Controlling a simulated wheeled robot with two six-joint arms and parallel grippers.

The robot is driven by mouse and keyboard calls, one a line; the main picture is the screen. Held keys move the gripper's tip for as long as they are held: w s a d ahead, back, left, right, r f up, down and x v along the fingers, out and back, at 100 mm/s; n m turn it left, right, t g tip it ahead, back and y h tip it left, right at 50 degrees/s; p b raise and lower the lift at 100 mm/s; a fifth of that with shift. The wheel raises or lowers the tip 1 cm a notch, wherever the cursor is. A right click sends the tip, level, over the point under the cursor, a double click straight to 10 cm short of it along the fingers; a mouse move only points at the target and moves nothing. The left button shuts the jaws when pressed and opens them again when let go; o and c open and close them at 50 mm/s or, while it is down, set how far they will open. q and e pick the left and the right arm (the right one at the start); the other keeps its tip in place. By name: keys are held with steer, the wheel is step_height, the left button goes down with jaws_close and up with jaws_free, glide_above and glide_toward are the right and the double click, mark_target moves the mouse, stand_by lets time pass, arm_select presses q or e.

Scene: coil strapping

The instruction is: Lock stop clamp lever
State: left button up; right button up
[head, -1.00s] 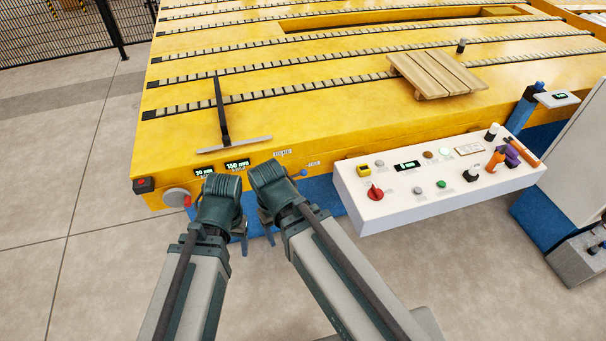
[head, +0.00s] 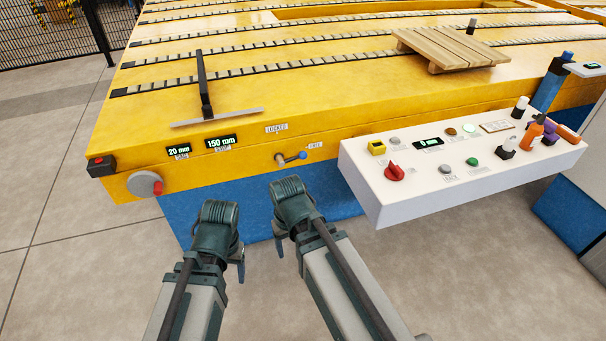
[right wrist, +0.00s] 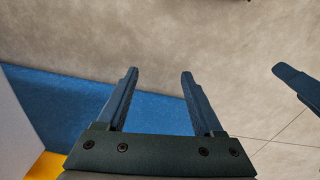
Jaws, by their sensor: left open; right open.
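The stop bar (head: 218,117) lies on the yellow table (head: 310,88) behind the displays (head: 220,142). A grey knob with a red handle (head: 147,184) is at left. The white control box (head: 385,205) juts out right of the lever. Floor in front is clear.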

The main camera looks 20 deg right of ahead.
mark_target(303, 155)
steer(key=w+f+t+y+b, duration=0.1)
steer(key=w+f+b, duration=0.1)
steer(key=f+b, duration=0.65)
steer(key=w+f+t+b, duration=0.1)
steer(key=w+f+b, duration=0.2)
steer(key=f+b, duration=0.6)
steer(key=w+a+f+t+y+b, duration=0.2)
steer(key=w+f+t+b, duration=0.1)
steer(key=w+f+b, duration=0.35)
steer(key=w+a+r+m+t+y+b, duration=0.2)
steer(key=w+a+r+t+b, duration=0.15)
steer(key=w+r+t, duration=0.45)
steer(key=w+d+r+m+t+h, duration=0.2)
steer(key=w+r+m+t, duration=0.25)
steer(key=r, duration=0.45)
steer(key=s+d+r+m+h, duration=0.3)
steer(key=d+r+m+h, duration=0.2)
steer(key=d+m+h, duration=0.55)
steer(key=w+d+r+h+p, duration=0.1)
steer(key=w, duration=0.3)
steer(key=w+d+r+p, duration=0.1)
steer(key=w+d, duration=0.1)
steer(key=w, duration=0.1)
steer(key=w+d+r+h+p, duration=0.1)
steer(key=w+d+r+p, duration=0.1)
steer(key=w, duration=0.2)
steer(key=shift+w+d+t+h, duration=0.2)
steer(key=shift+w+t+h, duration=0.05)
steer(key=shift+w+h, duration=0.1)
